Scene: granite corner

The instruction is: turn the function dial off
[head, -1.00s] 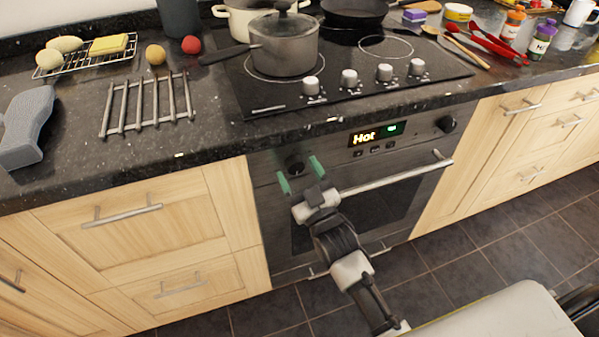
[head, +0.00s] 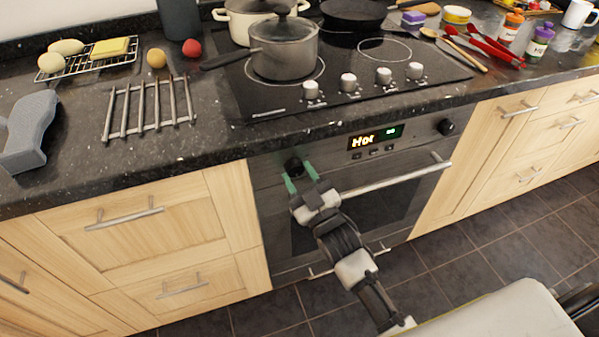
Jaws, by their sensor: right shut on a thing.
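The oven's left dial (head: 293,165) is a dark round knob at the left end of the oven's control panel. My right gripper (head: 299,171), with green fingertips, is shut on this dial, one finger on each side. The fingers and the small size hide which way the dial points. A second dark dial (head: 446,127) is at the right end of the panel. My left gripper is not in view.
The oven handle (head: 400,177) runs across just right of my right gripper. Above, the counter edge juts over the panel. The hob has several silver knobs (head: 348,82) and a grey saucepan (head: 284,48). A wire trivet (head: 150,108) lies to the left.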

